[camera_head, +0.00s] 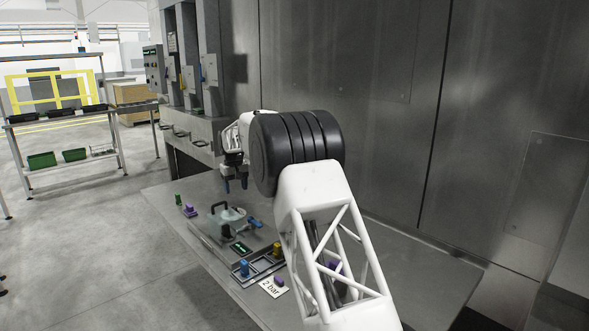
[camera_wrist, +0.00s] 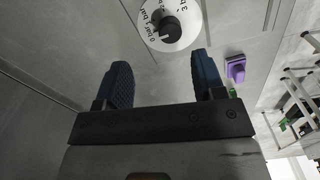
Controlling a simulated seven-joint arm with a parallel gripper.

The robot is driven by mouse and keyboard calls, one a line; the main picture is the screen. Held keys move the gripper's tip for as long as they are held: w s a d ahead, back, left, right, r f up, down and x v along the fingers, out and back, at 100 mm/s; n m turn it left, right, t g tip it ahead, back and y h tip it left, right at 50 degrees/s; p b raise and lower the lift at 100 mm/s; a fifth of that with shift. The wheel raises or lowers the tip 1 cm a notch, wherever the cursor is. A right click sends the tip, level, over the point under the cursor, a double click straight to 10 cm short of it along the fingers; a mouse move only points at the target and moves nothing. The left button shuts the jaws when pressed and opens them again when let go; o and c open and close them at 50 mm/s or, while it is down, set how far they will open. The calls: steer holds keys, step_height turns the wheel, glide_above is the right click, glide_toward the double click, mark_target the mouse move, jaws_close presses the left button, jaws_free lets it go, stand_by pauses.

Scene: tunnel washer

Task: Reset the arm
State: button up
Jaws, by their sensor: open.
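My gripper (camera_head: 235,184) hangs over the grey work surface (camera_head: 180,230) in the head view, with its fingers pointing down. In the wrist view its two blue fingers (camera_wrist: 163,75) stand wide apart with nothing between them. A round white dial (camera_wrist: 184,32) with a dark centre and bar markings lies just beyond the fingertips in the wrist view, apart from them. My arm's black joint and white links hide part of the surface and the wall in the head view.
The surface carries a blue-handled part (camera_head: 255,224), a tray (camera_head: 262,270) with a blue and a yellow piece, a "2 bar" card (camera_head: 272,289) and a purple piece (camera_head: 190,211). A purple block (camera_wrist: 236,69) shows right of the fingers. A metal wall (camera_head: 390,110) stands behind.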

steer(key=s+d+r+m+t, duration=0.1)
steer(key=s+d+r, duration=0.7)
steer(key=s+d, duration=0.3)
steer(key=s+d+r+m, duration=0.2)
steer(key=s+d+r, duration=0.65)
steer(key=d, duration=0.35)
steer(key=s+d+r+m, duration=0.1)
steer(key=s+d, duration=0.6)
steer(key=s, duration=0.4)
steer(key=s+d+r, duration=0.2)
steer(key=s+d, duration=0.4)
steer(key=s, duration=0.4)
steer(key=s+d+f+m, duration=0.1)
steer(key=s+d+f, duration=0.2)
steer(key=s, duration=0.7)
steer(key=s+d+f+m+t, duration=0.1)
steer(key=s+d+f, duration=0.2)
steer(key=s, duration=0.8)
steer(key=s+d+f+m, duration=0.1)
steer(key=s+d+f, duration=0.2)
steer(key=s, duration=0.7)
step_height(320, 180, down, 3)
steer(key=shift+s+d+r+t, duration=0.15)
steer(key=shift+s+d+t, duration=0.15)
steer(key=shift+d, duration=0.05)
